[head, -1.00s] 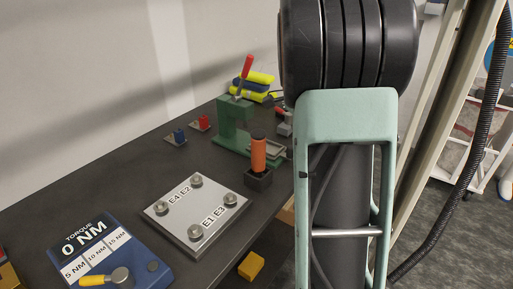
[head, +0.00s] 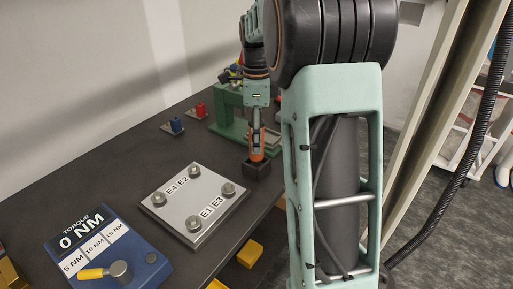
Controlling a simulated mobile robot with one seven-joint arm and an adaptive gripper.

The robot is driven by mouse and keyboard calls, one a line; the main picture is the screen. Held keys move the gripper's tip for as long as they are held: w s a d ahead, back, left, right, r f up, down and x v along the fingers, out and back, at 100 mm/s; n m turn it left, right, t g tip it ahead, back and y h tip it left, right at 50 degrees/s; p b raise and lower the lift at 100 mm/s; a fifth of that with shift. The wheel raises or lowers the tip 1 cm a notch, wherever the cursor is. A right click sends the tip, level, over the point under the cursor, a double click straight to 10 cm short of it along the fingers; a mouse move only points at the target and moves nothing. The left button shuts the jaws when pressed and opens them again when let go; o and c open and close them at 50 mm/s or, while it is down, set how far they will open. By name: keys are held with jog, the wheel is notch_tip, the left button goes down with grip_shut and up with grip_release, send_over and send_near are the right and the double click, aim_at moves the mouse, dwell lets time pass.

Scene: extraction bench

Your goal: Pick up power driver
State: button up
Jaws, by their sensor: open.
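The orange power driver (head: 257,154) stands upright in a small black holder (head: 256,171) near the right edge of the dark bench. My gripper (head: 257,143) points down over the driver, with its fingers around or just in front of the upper part. The fingers are open. They hide most of the driver's upper body, and I cannot tell whether they touch it.
A metal plate with several bolts (head: 194,201) and a blue torque panel (head: 106,250) lie in front. A green press (head: 229,110) stands behind my gripper. Small blue (head: 176,125) and red (head: 201,110) blocks sit farther back. Yellow blocks (head: 249,253) lie beside the bench edge.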

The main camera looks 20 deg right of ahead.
notch_tip(320, 180, down, 4)
jog(key=shift+f, duration=0.2)
jog(key=shift+c, duration=0.4)
